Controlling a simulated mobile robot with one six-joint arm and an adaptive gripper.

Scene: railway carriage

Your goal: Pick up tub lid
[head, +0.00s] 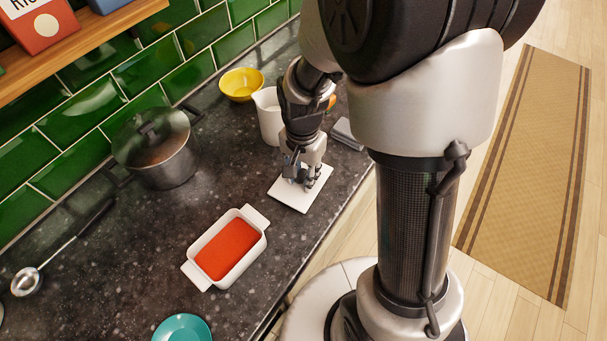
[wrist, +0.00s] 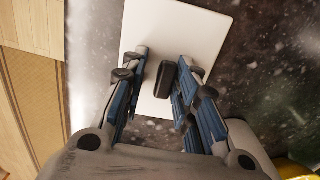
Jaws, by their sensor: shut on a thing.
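The tub lid (head: 297,199) is a flat white square plate on or just above the dark counter, under my gripper (head: 302,179). In the wrist view the lid (wrist: 178,35) has a dark knob (wrist: 165,80) between the fingers of my gripper (wrist: 164,60). My gripper points down and is shut on the lid by this knob. I cannot tell whether the lid touches the counter. In the head view the fingers hide the knob.
A white dish with orange-red contents (head: 251,252) stands nearer. A pot with a glass lid (head: 163,165), white jug (head: 268,122), yellow bowl (head: 241,84), grey object (head: 346,134), ladle (head: 27,281) and teal plate (head: 183,330) are around. The counter between dish and pot is clear.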

